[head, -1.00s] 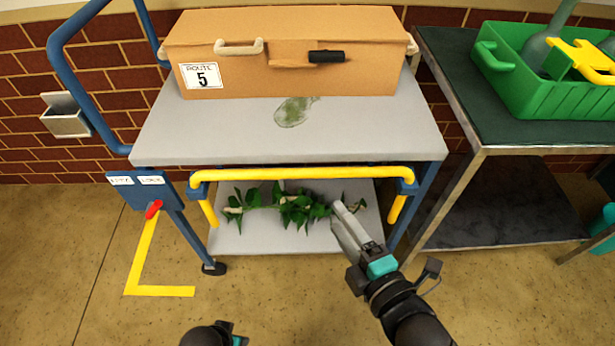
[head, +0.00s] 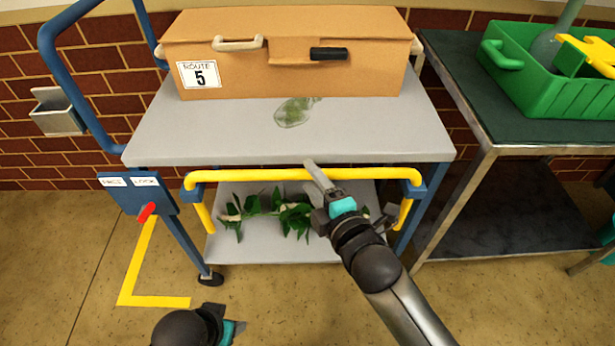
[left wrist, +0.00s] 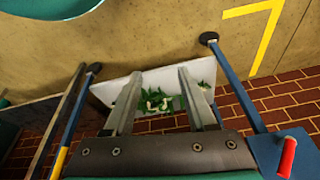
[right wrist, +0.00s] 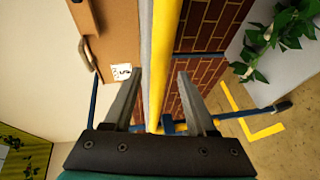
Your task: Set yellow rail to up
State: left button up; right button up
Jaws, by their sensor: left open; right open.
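The yellow rail (head: 255,175) runs across the cart's front, just below the top shelf's front edge. It is joined to blue brackets at both ends, and a yellow leg slants down at each end. My right gripper (head: 319,174) is at the rail, right of its middle. In the right wrist view the rail (right wrist: 168,60) passes between the open fingers (right wrist: 160,77); I cannot tell whether they touch it. My left gripper (head: 232,328) is low in front of the cart, away from the rail. Its open fingers (left wrist: 160,75) hold nothing in the left wrist view.
A cardboard box (head: 285,65) stands on the cart's grey top (head: 215,130), behind a clear green-tinted patch (head: 293,112). Leafy stems (head: 265,210) lie on the lower shelf. A red lever (head: 147,212) is on the left plate. A side table holds a green crate (head: 548,95).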

pick_arm(q)
jog(key=shift+w+r+b, duration=0.2)
jog(key=shift+r+b, duration=0.2)
jog(key=shift+r, duration=0.8)
pick_arm(e)
jog(key=shift+x, duration=1.3)
grip_shut()
